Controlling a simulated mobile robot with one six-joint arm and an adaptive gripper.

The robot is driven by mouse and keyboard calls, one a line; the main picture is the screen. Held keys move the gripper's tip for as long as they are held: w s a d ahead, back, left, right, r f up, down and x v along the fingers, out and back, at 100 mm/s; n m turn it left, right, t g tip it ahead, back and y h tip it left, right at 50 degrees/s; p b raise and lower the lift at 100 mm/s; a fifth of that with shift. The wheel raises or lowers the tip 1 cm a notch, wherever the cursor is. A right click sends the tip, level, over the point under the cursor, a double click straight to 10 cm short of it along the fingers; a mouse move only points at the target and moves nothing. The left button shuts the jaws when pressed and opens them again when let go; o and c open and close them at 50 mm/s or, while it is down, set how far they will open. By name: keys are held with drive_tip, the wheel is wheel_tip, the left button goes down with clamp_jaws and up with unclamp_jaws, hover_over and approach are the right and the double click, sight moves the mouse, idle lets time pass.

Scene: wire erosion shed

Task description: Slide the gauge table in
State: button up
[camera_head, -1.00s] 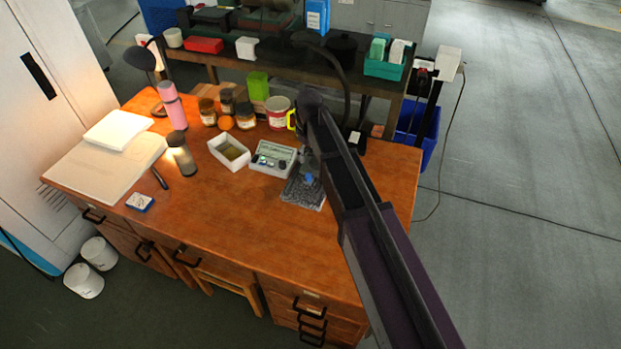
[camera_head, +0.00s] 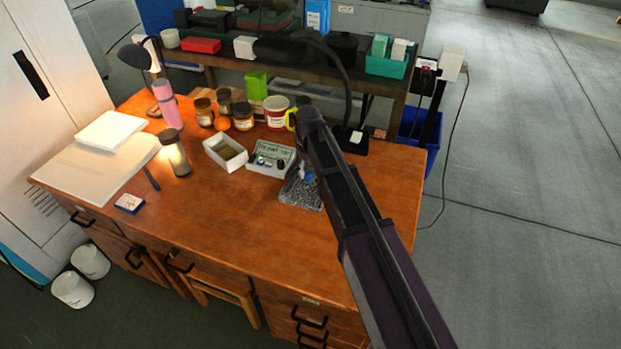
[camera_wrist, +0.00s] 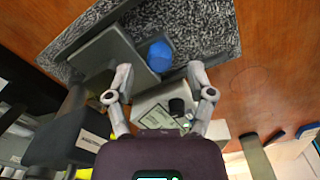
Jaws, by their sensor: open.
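A speckled grey granite base (camera_head: 300,195) lies on the wooden desk, partly hidden by my arm in the head view. In the wrist view the base (camera_wrist: 212,30) carries a flat grey metal plate or block (camera_wrist: 108,52) with a round blue knob (camera_wrist: 160,56) beside it. I take this assembly to be the gauge table; its sliding part cannot be told for certain. My gripper (camera_wrist: 159,70) is open, its two fingertips apart just short of the blue knob, with nothing seen held. Contact cannot be told. My arm hides the gripper in the head view.
A box with small parts (camera_head: 270,160) and an open white tray (camera_head: 226,153) stand left of the base. The desk front is clear.

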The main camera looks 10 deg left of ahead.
drive_tip(key=shift+f+b, duration=0.7)
drive_tip(key=shift+f, duration=0.3)
clamp_jaws()
